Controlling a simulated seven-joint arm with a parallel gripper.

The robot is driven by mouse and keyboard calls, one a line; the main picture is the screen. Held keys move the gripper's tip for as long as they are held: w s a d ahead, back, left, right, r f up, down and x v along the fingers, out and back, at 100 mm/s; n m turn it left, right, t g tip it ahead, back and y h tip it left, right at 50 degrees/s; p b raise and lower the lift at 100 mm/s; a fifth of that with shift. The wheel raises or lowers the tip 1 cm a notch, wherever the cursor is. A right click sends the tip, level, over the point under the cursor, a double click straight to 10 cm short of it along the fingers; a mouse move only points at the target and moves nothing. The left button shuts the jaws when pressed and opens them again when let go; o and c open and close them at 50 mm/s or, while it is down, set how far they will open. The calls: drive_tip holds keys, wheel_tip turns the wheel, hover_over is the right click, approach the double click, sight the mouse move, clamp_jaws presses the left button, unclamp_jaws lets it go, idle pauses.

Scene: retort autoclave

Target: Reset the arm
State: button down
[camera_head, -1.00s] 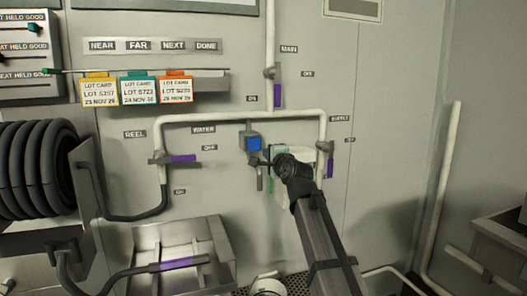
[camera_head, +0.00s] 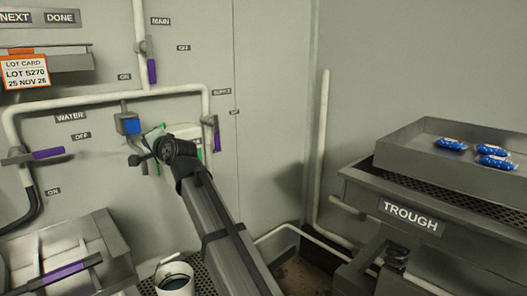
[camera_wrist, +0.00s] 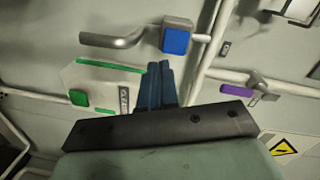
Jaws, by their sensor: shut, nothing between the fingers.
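My gripper (camera_wrist: 158,84) is shut and empty in the wrist view, its two dark blue fingers together. In the head view my arm reaches up from the bottom toward the back wall, and my gripper (camera_head: 143,160) is near a blue tap block (camera_head: 127,124). That blue block (camera_wrist: 176,40) with its grey spout shows above the fingers in the wrist view. A white box with green edges (camera_head: 187,132) is partly hidden behind my arm's end. It also shows behind the fingers in the wrist view (camera_wrist: 100,78). I cannot tell whether the fingers touch anything.
White pipes with purple-handled valves (camera_head: 47,153) run along the wall. A grey sink (camera_head: 118,240) and a white bucket (camera_head: 174,284) are at the lower left. A trough (camera_head: 350,185) holding blue packets (camera_head: 494,150) stands at the right. The wall between arm and trough is clear.

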drive_tip(key=s+d+f+n+g+h, duration=0.4)
drive_tip(key=d+f, duration=0.5)
drive_tip(key=f, duration=1)
drive_tip(key=s+d+f+n+g+h, duration=0.25)
drive_tip(key=s+d+f, duration=0.5)
drive_tip(key=f, duration=1.15)
drive_tip(key=s+d+f+n+g+h, duration=0.35)
drive_tip(key=d+f, duration=0.65)
drive_tip(key=f, duration=0.9)
drive_tip(key=s+d+f+m+g+h, duration=0.2)
drive_tip(key=s+d+f+g+h, duration=0.1)
drive_tip(key=s+d+f, duration=1.2)
drive_tip(key=s+d+f+m+g, duration=0.1)
drive_tip(key=s+d+f+g, duration=0.1)
drive_tip(key=s+d+f, duration=0.4)
drive_tip(key=s+d+f+m+g, duration=0.2)
drive_tip(key=s+d+f, duration=0.4)
drive_tip(key=s, duration=0.8)
drive_tip(key=shift+s+f+g+y, duration=0.3)
drive_tip(key=shift+f+g+y, duration=0.1)
drive_tip(key=shift+f+g, duration=0.2)
drive_tip(key=shift+r, duration=0.1)
